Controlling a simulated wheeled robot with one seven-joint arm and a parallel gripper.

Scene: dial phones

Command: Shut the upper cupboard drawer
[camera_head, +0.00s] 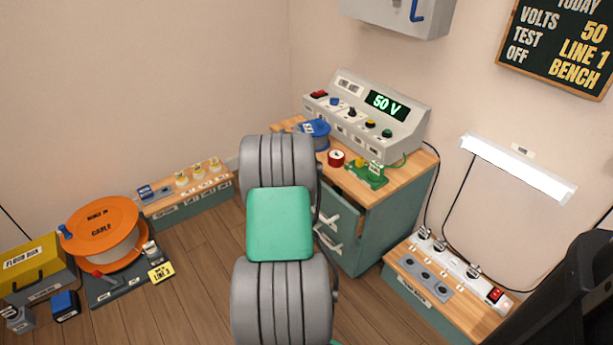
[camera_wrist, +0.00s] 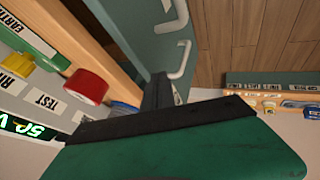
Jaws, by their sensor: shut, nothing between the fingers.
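The teal cupboard (camera_head: 376,232) stands under the wooden bench top, with two pale drawer handles on its front. The upper drawer (camera_head: 338,208) is partly covered by my arm in the head view, and I cannot tell exactly how far out it is. In the wrist view the teal drawer fronts (camera_wrist: 137,25) and two pale handles (camera_wrist: 182,62) lie just beyond my gripper (camera_wrist: 158,92). My gripper's dark fingers are shut and empty, close to the drawer front; contact cannot be made out. In the head view my arm hides the gripper.
On the bench top (camera_head: 408,178) stand a console (camera_head: 365,115), a blue spool (camera_head: 316,130), a red roll (camera_head: 336,158) and a green board (camera_head: 367,174). A low power-strip bench (camera_head: 430,292) stands right.

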